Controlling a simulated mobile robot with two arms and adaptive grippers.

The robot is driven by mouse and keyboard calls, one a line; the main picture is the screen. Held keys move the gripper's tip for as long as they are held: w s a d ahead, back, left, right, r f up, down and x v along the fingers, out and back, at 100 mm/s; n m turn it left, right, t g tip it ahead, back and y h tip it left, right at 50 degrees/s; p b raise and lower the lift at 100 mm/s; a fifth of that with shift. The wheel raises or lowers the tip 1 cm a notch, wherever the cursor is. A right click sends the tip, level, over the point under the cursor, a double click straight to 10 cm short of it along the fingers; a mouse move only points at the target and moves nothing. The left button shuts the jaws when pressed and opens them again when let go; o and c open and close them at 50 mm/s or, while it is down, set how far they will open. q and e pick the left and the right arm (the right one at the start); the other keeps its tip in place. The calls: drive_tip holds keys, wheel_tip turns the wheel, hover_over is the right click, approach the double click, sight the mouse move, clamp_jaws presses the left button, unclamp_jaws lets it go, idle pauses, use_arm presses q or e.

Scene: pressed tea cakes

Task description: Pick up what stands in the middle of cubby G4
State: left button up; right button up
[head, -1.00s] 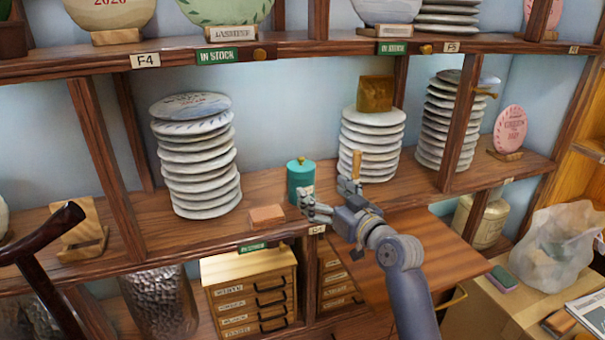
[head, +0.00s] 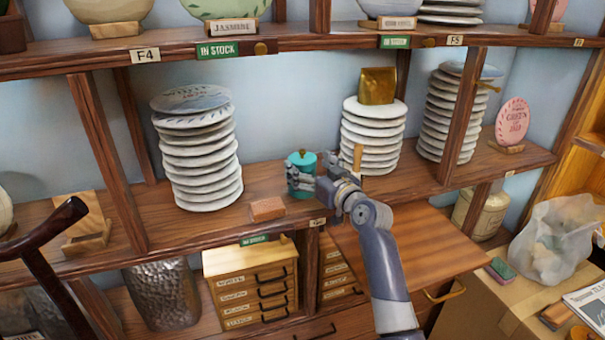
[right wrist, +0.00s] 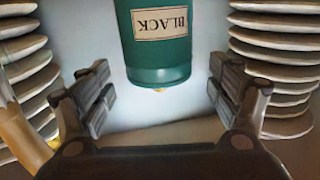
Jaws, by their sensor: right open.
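A teal canister (head: 301,171) with a rounded lid and small knob stands upright in the middle of the cubby, between two stacks of plates. In the right wrist view the canister (right wrist: 155,50) appears upside down, with a label reading BLACK. My right gripper (head: 311,184) is at the canister's front right in the head view, partly covering it. In the right wrist view its open fingers (right wrist: 160,92) are spread to either side, with gaps between them and the canister. I cannot tell how deep the canister sits between them. My left gripper is not in view.
A plate stack (head: 200,155) stands left of the canister. Another stack (head: 371,140), topped by a gold block (head: 378,86), stands close on the right. A small reddish block (head: 267,209) lies at the shelf's front edge. A dark curved handle (head: 45,235) rises at lower left.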

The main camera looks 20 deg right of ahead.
sight(303, 158)
drive_tip(key=shift+x, duration=1.65)
drive_tip(key=c, duration=1.3)
